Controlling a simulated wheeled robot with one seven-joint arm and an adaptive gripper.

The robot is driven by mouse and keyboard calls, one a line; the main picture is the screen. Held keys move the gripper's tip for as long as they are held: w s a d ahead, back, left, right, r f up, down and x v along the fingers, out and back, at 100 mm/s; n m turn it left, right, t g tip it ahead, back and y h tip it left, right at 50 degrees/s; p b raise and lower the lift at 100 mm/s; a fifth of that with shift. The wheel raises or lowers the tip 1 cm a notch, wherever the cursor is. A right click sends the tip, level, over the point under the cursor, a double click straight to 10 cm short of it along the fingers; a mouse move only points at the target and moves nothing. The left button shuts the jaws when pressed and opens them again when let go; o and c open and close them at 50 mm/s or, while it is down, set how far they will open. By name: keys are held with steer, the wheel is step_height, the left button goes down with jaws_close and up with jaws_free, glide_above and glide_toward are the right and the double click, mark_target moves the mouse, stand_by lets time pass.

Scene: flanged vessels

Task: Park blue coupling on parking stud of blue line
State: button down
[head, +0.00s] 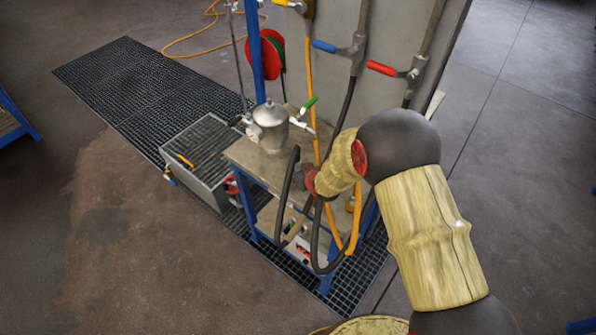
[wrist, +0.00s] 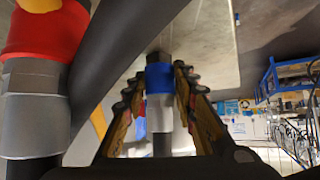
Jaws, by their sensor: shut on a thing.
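The blue coupling (wrist: 159,78), a metal fitting with a blue band and a paler grey sleeve below, is in the middle of the wrist view. My gripper (wrist: 158,88) is shut on it, with one ridged finger on each side. A dark hose runs down from it. A pale flat surface lies behind and above its top end; I cannot tell whether they touch. In the head view my gripper (head: 309,181) is small and partly hidden by my wrist beside the bench. I cannot make out the blue line's parking stud.
A red-banded coupling (wrist: 40,85) and a thick dark hose stand close left in the wrist view. In the head view, a metal vessel (head: 270,125) stands on the bench (head: 255,160). Blue-handled (head: 323,46) and red-handled (head: 381,68) valves sit on the panel behind.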

steer(key=c, duration=1.4)
jaws_free()
steer(key=shift+f, duration=0.1)
steer(key=shift+o, duration=0.3)
steer(key=shift+s, duration=0.1)
steer(key=shift+d, duration=0.1)
steer(key=v, duration=1.2)
